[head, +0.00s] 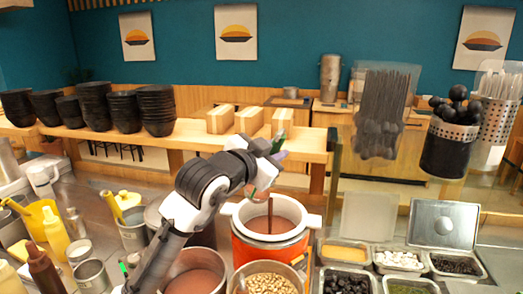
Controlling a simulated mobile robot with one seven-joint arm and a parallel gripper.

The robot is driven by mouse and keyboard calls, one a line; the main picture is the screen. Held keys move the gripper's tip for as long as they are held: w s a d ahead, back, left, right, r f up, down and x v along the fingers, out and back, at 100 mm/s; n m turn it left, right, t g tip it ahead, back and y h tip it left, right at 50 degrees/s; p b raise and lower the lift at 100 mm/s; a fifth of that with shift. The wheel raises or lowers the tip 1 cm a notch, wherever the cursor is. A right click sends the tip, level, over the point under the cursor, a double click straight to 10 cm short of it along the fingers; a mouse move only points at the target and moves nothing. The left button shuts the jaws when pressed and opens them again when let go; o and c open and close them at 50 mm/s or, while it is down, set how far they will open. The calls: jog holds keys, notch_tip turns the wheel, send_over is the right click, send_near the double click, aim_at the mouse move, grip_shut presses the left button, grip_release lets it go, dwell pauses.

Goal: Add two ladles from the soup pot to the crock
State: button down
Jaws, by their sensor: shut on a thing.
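My gripper (274,150) is raised above and behind the orange crock (270,250), at the end of my bent arm. It is shut on what appears to be the ladle, mostly hidden by the wrist; a small pinkish-brown part (259,194) shows below it. The crock has a wide white rim and holds brown liquid. A narrow dark brown strip (270,213) stands upright over the liquid; I cannot tell whether it is a handle or falling soup. A metal pot (195,276) of similar brown liquid, likely the soup pot, is at the lower left, partly behind my arm.
A pan of beans (268,284) sits in front of the crock. Topping trays (398,261) are at the right, with an upright lid (448,224) behind. Yellow bottles and metal cups crowd the left. Stacked black bowls (156,110) stand on the back counter; utensil holders (450,147) are at right.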

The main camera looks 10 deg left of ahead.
jog(key=s+d+f+m+y+b, duration=0.2)
jog(key=d+f+m+b, duration=0.6)
jog(key=d+f+b, duration=0.2)
jog(key=shift+d+f+m+g, duration=0.35)
jog(key=shift+d+f, duration=0.4)
jog(key=shift+d, duration=0.3)
jog(key=shift+s, duration=0.1)
dwell(0.6)
